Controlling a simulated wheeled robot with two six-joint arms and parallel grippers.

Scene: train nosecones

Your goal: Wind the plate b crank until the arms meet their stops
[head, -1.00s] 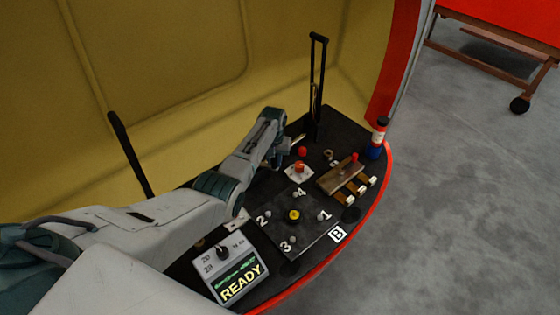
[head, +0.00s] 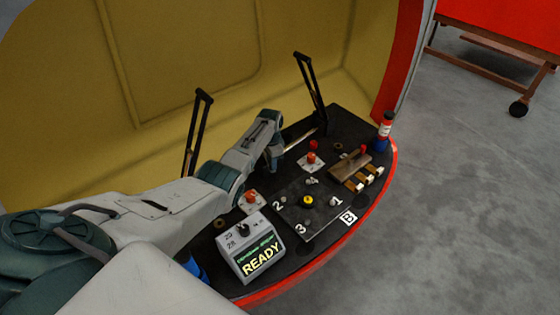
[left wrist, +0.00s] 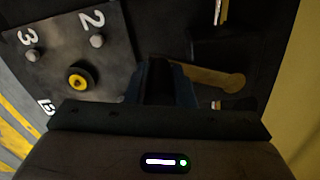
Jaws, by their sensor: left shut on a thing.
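My left gripper (head: 275,160) reaches down over the black console, behind the plate marked B (head: 312,212). In the left wrist view its dark fingers (left wrist: 160,80) are shut on the handle end of a brass crank (left wrist: 210,78). The crank's flat lever runs to the right, to a rounded end; the gripped part is hidden by the fingers. Two black arms stand at the back of the console: a left arm (head: 197,130) close to upright, and a right arm (head: 310,80) leaning left. Whether either touches a stop cannot be told. My right gripper is out of view.
A grey box (head: 250,245) reading READY stands at the front left. The yellow wall (head: 170,60) closes off the back.

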